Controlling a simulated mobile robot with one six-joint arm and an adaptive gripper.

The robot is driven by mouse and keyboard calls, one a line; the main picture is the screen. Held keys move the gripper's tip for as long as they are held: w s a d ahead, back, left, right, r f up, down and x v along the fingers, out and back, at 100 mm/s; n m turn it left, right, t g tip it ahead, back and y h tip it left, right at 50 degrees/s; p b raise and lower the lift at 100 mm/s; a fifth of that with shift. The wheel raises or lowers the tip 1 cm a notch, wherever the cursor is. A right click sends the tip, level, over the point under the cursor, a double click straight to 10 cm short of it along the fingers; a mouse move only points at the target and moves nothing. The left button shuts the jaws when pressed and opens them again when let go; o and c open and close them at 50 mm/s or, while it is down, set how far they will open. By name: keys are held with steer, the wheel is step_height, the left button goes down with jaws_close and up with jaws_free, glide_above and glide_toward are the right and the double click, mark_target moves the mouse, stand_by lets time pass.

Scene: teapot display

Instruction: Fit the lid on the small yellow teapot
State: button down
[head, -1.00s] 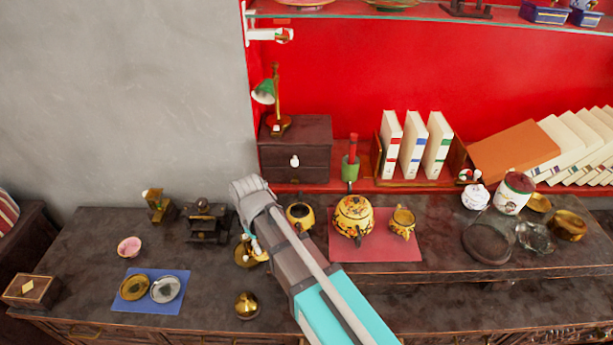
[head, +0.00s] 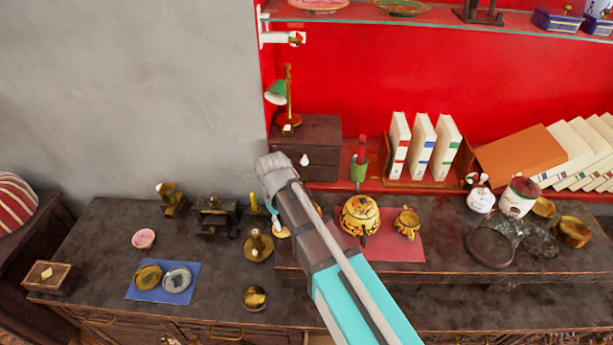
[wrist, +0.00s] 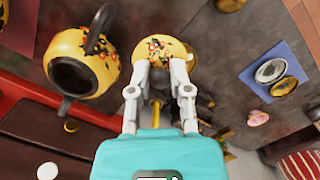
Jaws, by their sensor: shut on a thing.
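My gripper (wrist: 165,72) is shut on the yellow lid (wrist: 163,47), which has a dark and red flower pattern, in the wrist view. The small yellow teapot (wrist: 98,75) stands left of the lid there, with its dark round opening uncovered and its dark handle toward the top. The lid is apart from the teapot, off to one side of its opening.
A brass candle holder (head: 258,248) is just left of my gripper. A brass pot (head: 255,298) stands in front. The blue mat (head: 193,291) holds two dishes.

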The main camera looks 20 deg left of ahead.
steer(key=w+d+r+m+p, duration=0.1)
steer(key=w+d+r+p, duration=0.4)
steer(key=w+r, duration=0.3)
steer(key=shift+w+p, duration=0.35)
steer(key=shift+p, duration=0.5)
steer(key=shift+f+b, duration=0.3)
steer(key=shift+f, duration=0.05)
steer(key=shift+f+b, duration=2.9)
steer(key=shift+f+b, duration=0.3)
steer(key=shift+c, duration=2.4)
jaws_free()
steer(key=shift+w, duration=0.1)
